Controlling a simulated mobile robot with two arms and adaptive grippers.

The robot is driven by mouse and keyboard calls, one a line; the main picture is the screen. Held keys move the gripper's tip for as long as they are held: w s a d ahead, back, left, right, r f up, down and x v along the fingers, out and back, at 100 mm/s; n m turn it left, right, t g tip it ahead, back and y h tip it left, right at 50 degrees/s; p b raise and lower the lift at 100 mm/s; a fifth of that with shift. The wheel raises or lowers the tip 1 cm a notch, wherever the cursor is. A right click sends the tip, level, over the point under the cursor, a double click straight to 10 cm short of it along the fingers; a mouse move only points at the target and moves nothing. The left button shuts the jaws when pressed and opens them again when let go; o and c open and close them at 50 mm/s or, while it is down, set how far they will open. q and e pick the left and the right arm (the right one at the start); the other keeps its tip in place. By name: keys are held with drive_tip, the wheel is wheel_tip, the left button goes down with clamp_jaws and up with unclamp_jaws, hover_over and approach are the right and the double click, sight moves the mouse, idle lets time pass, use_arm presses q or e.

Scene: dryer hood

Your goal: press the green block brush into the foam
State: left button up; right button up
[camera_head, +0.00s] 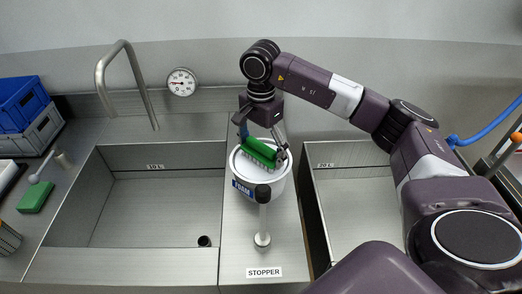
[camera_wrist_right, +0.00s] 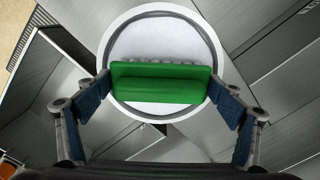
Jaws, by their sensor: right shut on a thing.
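The green block brush (camera_head: 258,152) is held in my right gripper (camera_head: 262,143) over the white round tub labelled FOAM (camera_head: 242,187). In the right wrist view the green brush (camera_wrist_right: 162,83) lies crosswise between the two blue finger pads of my right gripper (camera_wrist_right: 160,95), with pale bristles showing along its far edge. The white foam surface (camera_wrist_right: 160,40) inside the tub's rim lies behind it. I cannot tell whether the bristles touch the foam. My left gripper is not in view.
A grey steel sink basin (camera_head: 155,205) lies left of the tub, another basin (camera_head: 350,195) to the right. A post with a dark knob (camera_head: 263,193) stands in front of the tub, near the STOPPER label (camera_head: 264,272). A tap (camera_head: 128,75) and gauge (camera_head: 182,82) are behind.

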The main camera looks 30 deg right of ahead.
sight(261, 144)
idle(0.6)
drive_tip(key=shift+r+p, duration=2.1)
drive_tip(key=shift+r, duration=1.4)
drive_tip(key=shift+f, duration=0.1)
